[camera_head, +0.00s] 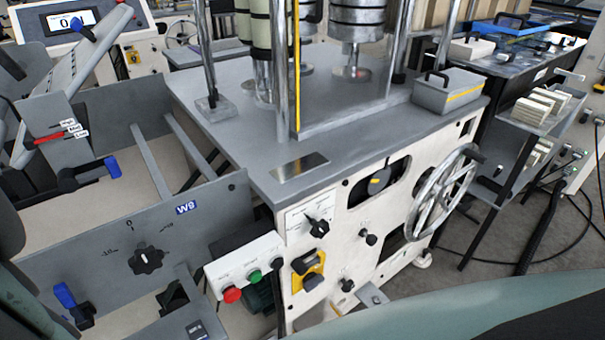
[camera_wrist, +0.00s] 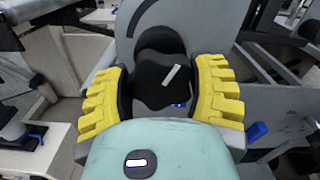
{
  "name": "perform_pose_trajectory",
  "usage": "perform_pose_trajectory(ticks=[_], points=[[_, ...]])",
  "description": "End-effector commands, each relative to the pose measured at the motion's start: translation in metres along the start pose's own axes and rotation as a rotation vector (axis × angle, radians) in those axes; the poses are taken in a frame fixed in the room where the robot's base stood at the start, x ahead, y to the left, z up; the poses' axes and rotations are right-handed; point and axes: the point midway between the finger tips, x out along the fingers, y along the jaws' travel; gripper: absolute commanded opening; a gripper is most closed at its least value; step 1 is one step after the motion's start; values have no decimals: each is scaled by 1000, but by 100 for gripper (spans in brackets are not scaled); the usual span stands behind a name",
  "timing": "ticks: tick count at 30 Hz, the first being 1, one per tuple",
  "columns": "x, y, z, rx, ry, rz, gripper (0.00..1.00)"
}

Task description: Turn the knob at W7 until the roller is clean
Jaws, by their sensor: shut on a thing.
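In the wrist view, my gripper (camera_wrist: 161,76) has its two yellow ribbed fingers closed on the sides of a black lobed knob (camera_wrist: 150,88). A white pointer mark on the knob leans up to the right. A grey panel (camera_wrist: 200,20) stands behind the knob. No W7 label can be read in either view. A blue-and-white label (camera_head: 186,208), which seems to read W9, sits on a grey panel with another black knob (camera_head: 146,260) in the head view. I cannot tell which roller belongs to W7. My gripper is out of the head view.
A grey-topped machine (camera_head: 240,110) fills the middle, with a handwheel (camera_head: 441,192) on its right side. A box with red and green buttons (camera_head: 243,270) sticks out at its front. A rack of pale blocks (camera_head: 538,108) stands at right. Cables lie on the floor at right.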

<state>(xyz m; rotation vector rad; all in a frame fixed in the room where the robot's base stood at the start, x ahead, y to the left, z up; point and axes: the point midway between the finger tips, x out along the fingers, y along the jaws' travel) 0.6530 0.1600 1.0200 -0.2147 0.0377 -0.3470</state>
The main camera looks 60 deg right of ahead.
Motion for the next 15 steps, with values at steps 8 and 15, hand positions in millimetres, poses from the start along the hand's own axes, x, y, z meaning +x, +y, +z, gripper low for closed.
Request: perform_pose_trajectory(ticks=[8, 15], points=[[0, 0, 1, 48, -6, -5, 24], [0, 0, 1, 95, -6, -4, 24]])
